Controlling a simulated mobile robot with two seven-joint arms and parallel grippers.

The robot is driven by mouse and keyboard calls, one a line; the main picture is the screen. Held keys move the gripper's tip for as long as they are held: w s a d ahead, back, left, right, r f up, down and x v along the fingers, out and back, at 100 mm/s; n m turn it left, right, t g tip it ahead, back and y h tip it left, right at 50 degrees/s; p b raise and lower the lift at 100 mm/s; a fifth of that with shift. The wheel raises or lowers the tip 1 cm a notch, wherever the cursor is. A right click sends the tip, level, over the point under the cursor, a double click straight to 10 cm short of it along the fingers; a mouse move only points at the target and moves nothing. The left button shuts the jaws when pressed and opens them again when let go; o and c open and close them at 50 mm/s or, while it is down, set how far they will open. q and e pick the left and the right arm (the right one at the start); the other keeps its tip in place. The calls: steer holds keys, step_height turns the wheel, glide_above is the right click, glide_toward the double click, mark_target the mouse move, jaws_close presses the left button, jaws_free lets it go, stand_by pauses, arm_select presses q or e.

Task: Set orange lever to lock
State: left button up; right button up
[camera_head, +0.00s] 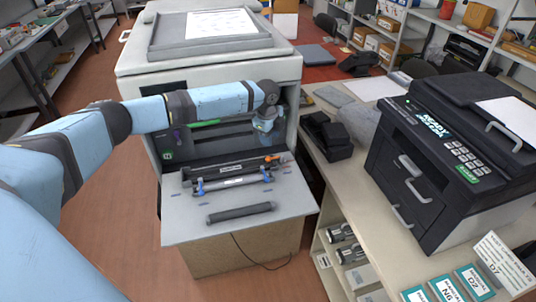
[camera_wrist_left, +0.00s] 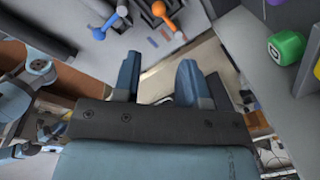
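The orange lever (camera_head: 277,158) is at the right end of a dark cartridge unit in the open front of the large printer (camera_head: 291,71). In the left wrist view the orange lever (camera_wrist_left: 168,20) shows near the top, with a round knob at its end. My left gripper (camera_head: 268,128) hangs over the printer's right front, above and apart from the lever. Its fingers (camera_wrist_left: 158,76) are spread apart in the wrist view, with nothing between them. The lock marking cannot be read. My right gripper is not in view.
A blue lever (camera_wrist_left: 109,22) sits beside the orange one. A grey roller (camera_head: 240,213) lies on the front shelf (camera_head: 292,203). A green knob (camera_wrist_left: 286,46) is at the wrist view's right. A black printer (camera_head: 420,165) stands on the right-hand counter.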

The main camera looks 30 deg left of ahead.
arm_select(q)
steer(key=f, duration=0.2)
steer(key=w+a+f+p, duration=0.1)
steer(key=f, duration=0.2)
steer(key=a+f, duration=0.1)
steer(key=f, duration=0.2)
steer(key=shift+w+f+p, duration=0.25)
steer(key=shift+w+p, duration=0.05)
steer(key=shift+w, duration=0.1)
steer(key=shift+f, duration=0.35)
steer(key=shift+s+f, duration=0.15)
steer(key=shift+f, duration=0.2)
steer(key=shift+w+a+f, duration=0.1)
steer(key=shift+w+f, duration=0.15)
steer(key=shift+f, duration=0.1)
steer(key=shift+r, duration=0.15)
steer(key=c, duration=0.6)
steer(key=shift+c, duration=0.5)
